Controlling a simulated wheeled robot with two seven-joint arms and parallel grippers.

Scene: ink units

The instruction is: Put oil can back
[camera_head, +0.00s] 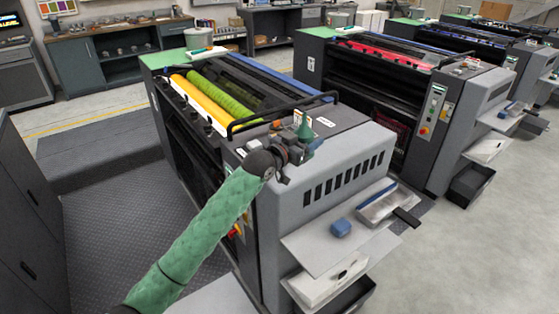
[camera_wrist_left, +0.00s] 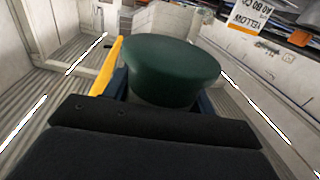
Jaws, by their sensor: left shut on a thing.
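The oil can (camera_head: 304,127) is small and dark green, with a narrowing top. It stands about upright over the near end of the closest ink unit's top. My left gripper (camera_head: 302,142) is shut on it, with the green-sleeved arm reaching in from the lower left. In the left wrist view the green can (camera_wrist_left: 170,68) fills the middle, between the fingers of the left gripper (camera_wrist_left: 163,100). Whether the can touches the surface beneath is hidden by the gripper. My right gripper is not in view.
The closest ink unit (camera_head: 345,160) has a black rail (camera_head: 285,108) beside the gripper and yellow and green rollers behind it. A side shelf (camera_head: 320,240) holds a blue block (camera_head: 340,228) and a tray (camera_head: 385,205). A yellow-marked label (camera_wrist_left: 250,15) shows in the wrist view.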

